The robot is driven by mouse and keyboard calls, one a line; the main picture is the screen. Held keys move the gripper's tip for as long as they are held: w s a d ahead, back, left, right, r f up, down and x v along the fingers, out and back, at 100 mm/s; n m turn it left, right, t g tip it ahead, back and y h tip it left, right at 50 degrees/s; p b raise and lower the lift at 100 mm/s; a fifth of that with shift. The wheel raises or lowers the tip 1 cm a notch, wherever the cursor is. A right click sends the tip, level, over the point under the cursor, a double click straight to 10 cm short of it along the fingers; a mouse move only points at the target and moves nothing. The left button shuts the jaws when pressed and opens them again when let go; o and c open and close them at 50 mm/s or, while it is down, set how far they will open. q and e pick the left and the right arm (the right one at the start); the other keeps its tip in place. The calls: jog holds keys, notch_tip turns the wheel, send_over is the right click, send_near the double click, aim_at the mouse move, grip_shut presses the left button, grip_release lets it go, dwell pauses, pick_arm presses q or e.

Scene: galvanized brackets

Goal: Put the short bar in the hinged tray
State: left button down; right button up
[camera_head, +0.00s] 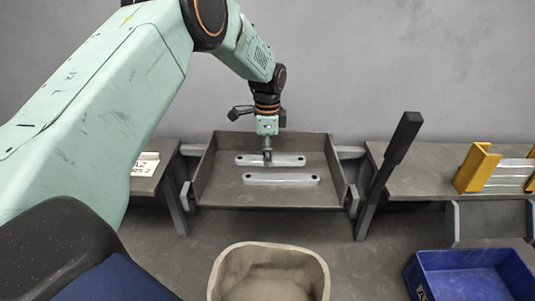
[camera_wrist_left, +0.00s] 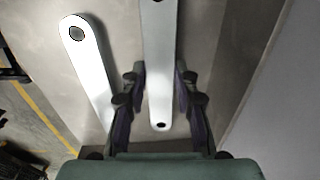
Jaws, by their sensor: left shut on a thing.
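The hinged tray (camera_head: 312,142) is a grey, shallow metal tray at the centre of the head view, with pivots at its sides. Two pale metal bars with a hole near each end lie in it. My left gripper (camera_head: 267,160) is over the tray and shut on the far bar (camera_head: 290,160). In the left wrist view the gripper (camera_wrist_left: 160,80) has a finger on each side of this bar (camera_wrist_left: 160,40). The near bar (camera_head: 280,180) lies free beside it and also shows in the wrist view (camera_wrist_left: 90,70). Which bar is shorter is hard to tell. My right gripper is not in view.
A black upright lever (camera_head: 398,148) stands right of the tray. A beige bin (camera_head: 321,262) is in front, a blue crate (camera_head: 430,290) at lower right. A yellow-ended rack (camera_head: 478,168) stands on the right table (camera_head: 415,185).

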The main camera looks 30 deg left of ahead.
pick_arm(q)
jog(key=c, duration=1.3)
grip_release()
jog(key=shift+w+a+f, duration=0.25)
jog(key=shift+w+f, duration=0.1)
jog(key=shift+f, duration=0.1)
jog(key=shift+o, duration=0.8)
jog(key=shift+d+r, duration=0.15)
jog(key=shift+o, duration=0.6)
jog(key=shift+s+d+r, duration=0.25)
jog(key=shift+s+r, duration=0.15)
jog(key=shift+w+a+f, duration=0.15)
jog(key=shift+a+f, duration=0.1)
jog(key=shift+w, duration=0.15)
notch_tip(320, 180, up, 12)
jog(key=p, duration=0.2)
jog(key=shift+p, duration=0.3)
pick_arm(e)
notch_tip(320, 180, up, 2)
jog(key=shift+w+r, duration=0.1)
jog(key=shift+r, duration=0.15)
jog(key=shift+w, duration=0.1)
